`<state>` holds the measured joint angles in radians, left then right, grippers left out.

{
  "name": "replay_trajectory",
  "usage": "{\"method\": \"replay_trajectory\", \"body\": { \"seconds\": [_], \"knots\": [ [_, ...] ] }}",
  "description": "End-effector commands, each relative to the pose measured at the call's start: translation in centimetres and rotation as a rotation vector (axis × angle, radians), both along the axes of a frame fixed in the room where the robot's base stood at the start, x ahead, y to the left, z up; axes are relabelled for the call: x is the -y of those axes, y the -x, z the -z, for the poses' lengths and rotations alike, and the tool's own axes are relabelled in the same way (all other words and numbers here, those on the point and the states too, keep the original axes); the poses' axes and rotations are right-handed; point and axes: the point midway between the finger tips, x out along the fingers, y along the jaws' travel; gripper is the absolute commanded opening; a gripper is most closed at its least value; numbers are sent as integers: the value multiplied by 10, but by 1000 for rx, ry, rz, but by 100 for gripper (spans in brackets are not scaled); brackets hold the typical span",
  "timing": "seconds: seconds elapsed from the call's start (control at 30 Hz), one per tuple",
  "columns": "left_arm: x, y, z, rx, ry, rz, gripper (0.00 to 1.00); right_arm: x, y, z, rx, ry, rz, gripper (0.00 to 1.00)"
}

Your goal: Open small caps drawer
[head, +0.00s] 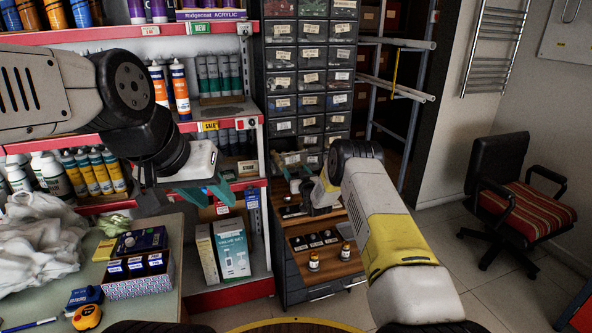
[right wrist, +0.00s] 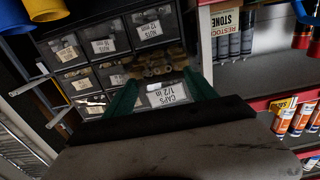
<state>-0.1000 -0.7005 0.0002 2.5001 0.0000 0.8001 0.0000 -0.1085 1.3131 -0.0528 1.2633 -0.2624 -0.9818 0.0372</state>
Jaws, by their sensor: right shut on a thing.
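The small caps drawer (right wrist: 166,95), labelled "CAPS 1/2 in", sits in a grey cabinet of small clear-fronted drawers. In the right wrist view its front lies between the two green fingers of my right gripper (right wrist: 163,97), which is shut on it; the exact contact is partly hidden by the gripper body. Brass-coloured pieces (right wrist: 155,66) show above the drawer front, so it stands out some way from the cabinet. In the head view my right gripper (head: 293,165) is low at the cabinet (head: 311,75). My left gripper (head: 213,197) is open and empty before the red-edged shelves.
A wooden-topped unit (head: 318,262) with small bottles stands below the cabinet. A table (head: 185,235) with a cloth, boxes and a tape measure is at left. Shelves (head: 205,124) of tubes stand behind my left arm. An office chair (head: 525,195) is at right, with clear floor before it.

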Motion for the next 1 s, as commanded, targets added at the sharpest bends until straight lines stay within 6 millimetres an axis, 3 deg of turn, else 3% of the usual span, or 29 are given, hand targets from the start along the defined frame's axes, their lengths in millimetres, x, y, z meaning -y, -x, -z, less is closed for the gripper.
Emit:
{"method": "replay_trajectory", "body": {
  "seconds": [0.3,0.33,0.43,0.77,1.0],
  "knots": [
    [0,0,0,0,0,0,36,0,0,-1,1,1,0,0],
    [0,0,0,0,0,0,36,0,0,-1,1,1,0,67],
    [0,0,0,0,0,0,36,0,0,-1,1,1,0,87],
    [0,0,0,0,0,0,36,0,1,-1,0,0,0,87],
    [0,0,0,0,0,0,36,8,24,-1,-1,0,1,87]
  ]
}}
